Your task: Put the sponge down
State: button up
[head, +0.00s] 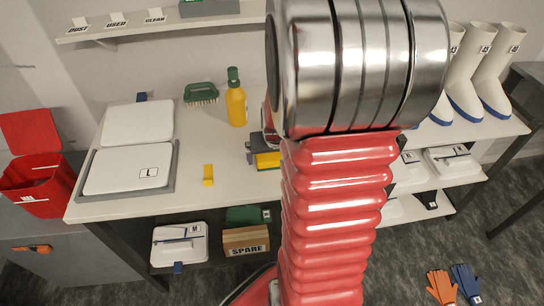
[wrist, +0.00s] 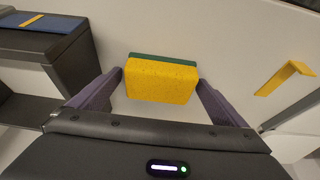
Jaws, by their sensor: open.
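The sponge (wrist: 161,80), yellow with a dark green layer on its far side, sits between the fingers of my gripper (wrist: 160,84) in the wrist view. The fingers are open, one on each side, with only a thin gap or light contact at its edges; I cannot tell which. In the head view the sponge (head: 268,160) shows as a yellow block at the white bench top (head: 225,150), beside a dark finger of my gripper (head: 256,150). My arm hides the rest. It appears to rest on the bench, though its underside is hidden.
A yellow angled piece (head: 208,175) lies left of the sponge. A yellow bottle (head: 236,105) and a green brush (head: 201,93) stand behind. A grey tray with a white lid marked L (head: 128,170) is at left. White boots (head: 495,70) stand at right.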

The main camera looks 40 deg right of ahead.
jog(key=v, duration=1.2)
jog(key=shift+a, duration=0.15)
dwell(0.6)
jog(key=s+a+r+n, duration=0.2)
jog(key=a, duration=0.6)
jog(key=s+a+r+n+t+y, duration=0.1)
jog(key=s+a+r+n, duration=0.1)
jog(key=a, duration=0.6)
jog(key=s+a+r+n+t+y, duration=0.1)
jog(key=a+r, duration=0.3)
jog(key=a, duration=0.4)
jog(key=shift+s+a+r+n, duration=0.25)
jog(key=shift+s+n, duration=0.3)
jog(key=shift+n, duration=0.35)
